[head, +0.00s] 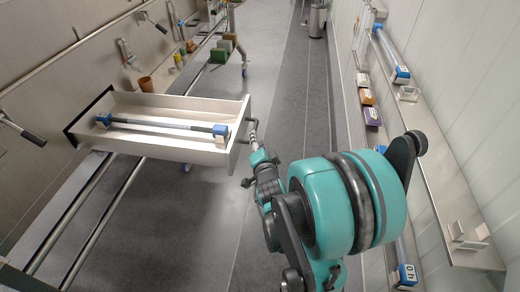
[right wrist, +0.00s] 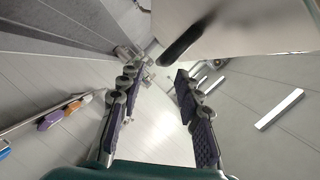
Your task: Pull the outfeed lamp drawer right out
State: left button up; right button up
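The lamp drawer (head: 180,150) is a pale open box standing far out from a black-edged opening (head: 88,116) in the left wall. A lamp tube (head: 165,126) with blue end caps lies along it. The dark bar handle (head: 251,131) is on the drawer's right-hand front; it also shows in the right wrist view (right wrist: 185,42). My right gripper (head: 256,152) is at the handle's near end. In the right wrist view its two fingers (right wrist: 157,78) are apart, with the handle's end near the fingertips. I cannot tell whether they touch. My left gripper is not in view.
Rails (head: 105,205) run below the drawer. The right wall's shelf (head: 425,165) holds more lamp tubes and small boxes (head: 372,115). The grey floor aisle (head: 285,100) is clear ahead.

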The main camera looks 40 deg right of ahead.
jog(key=shift+v, duration=2.9)
